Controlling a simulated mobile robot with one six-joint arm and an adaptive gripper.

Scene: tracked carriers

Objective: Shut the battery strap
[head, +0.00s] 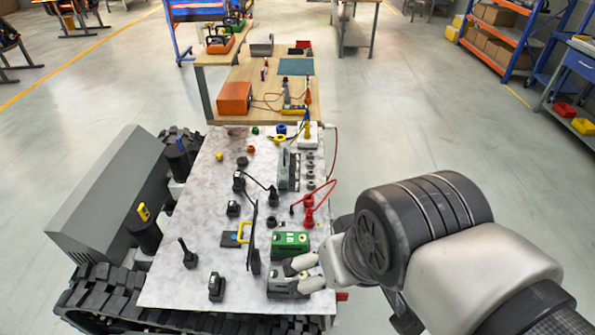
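A marble-patterned deck (165,285) carries several parts. A green box (290,240), which looks like a battery, sits near the deck's right side. A thin dark upright piece (252,245) stands left of it; it may be the strap, standing raised, but I cannot tell for sure. My gripper (293,275) reaches in from the right, just in front of the green box, with its two fingers apart and pointing left. A grey and black block (280,288) lies at or under the fingertips. Whether the fingers touch it is unclear.
A yellow handle (243,232) on a dark plate stands left of the upright piece. A black lever (187,255) and small black block (216,287) stand further left. Red plugs with a cable (308,205) are behind the green box.

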